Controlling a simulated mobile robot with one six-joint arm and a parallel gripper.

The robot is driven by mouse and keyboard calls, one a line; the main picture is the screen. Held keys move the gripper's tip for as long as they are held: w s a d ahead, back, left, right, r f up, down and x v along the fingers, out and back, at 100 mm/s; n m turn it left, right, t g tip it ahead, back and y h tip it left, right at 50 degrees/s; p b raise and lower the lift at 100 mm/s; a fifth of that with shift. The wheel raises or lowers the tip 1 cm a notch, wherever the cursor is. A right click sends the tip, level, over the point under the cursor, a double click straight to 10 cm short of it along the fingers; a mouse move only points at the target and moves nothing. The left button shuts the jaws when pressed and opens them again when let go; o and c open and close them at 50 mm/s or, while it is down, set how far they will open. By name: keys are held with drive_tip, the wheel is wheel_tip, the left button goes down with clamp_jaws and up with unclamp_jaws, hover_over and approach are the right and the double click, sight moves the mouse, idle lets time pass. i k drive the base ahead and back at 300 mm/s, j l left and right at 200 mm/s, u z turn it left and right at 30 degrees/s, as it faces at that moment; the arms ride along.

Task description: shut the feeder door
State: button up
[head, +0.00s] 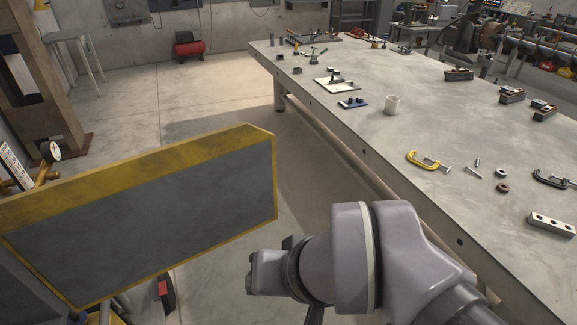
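A large panel with a worn yellow frame and a dark grey face, which looks like the feeder door (150,215), stands at the left in the head view. It juts out from the left edge toward the middle, and its free right edge stands clear of the workbench. Its hinge side and the feeder body are mostly cut off at the left edge. Grey links of my arm show at the bottom, just right of the door's lower right corner. My gripper's fingers are not visible, so I cannot tell whether they touch the door.
Concrete floor (190,110) is open behind the door. A red compressor (189,47) stands by the back wall.

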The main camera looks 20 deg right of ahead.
sight(92, 236)
drive_tip(key=i+l+z, duration=0.4)
drive_tip(key=i+z, duration=0.2)
drive_tip(key=i, duration=0.15)
drive_tip(key=i+z, duration=0.3)
drive_tip(key=i+j+u, duration=0.1)
drive_tip(key=i+u, duration=0.6)
drive_tip(key=u, duration=0.2)
drive_tip(key=i+l+u, duration=0.2)
drive_tip(key=u, duration=0.25)
drive_tip(key=i+l+u, duration=0.3)
drive_tip(key=u, duration=0.15)
drive_tip(key=i+l+u, duration=0.45)
drive_tip(key=u, duration=0.9)
drive_tip(key=l+u, duration=0.1)
drive_tip(key=u, duration=0.3)
drive_tip(key=i+u, duration=0.1)
drive_tip(key=u, duration=0.35)
drive_tip(key=l+u, duration=0.1)
drive_tip(key=u, duration=0.8)
drive_tip(key=l+u, duration=0.1)
drive_tip(key=u, duration=0.35)
drive_tip(key=k+j+u, duration=0.3)
drive_tip(key=k, duration=0.15)
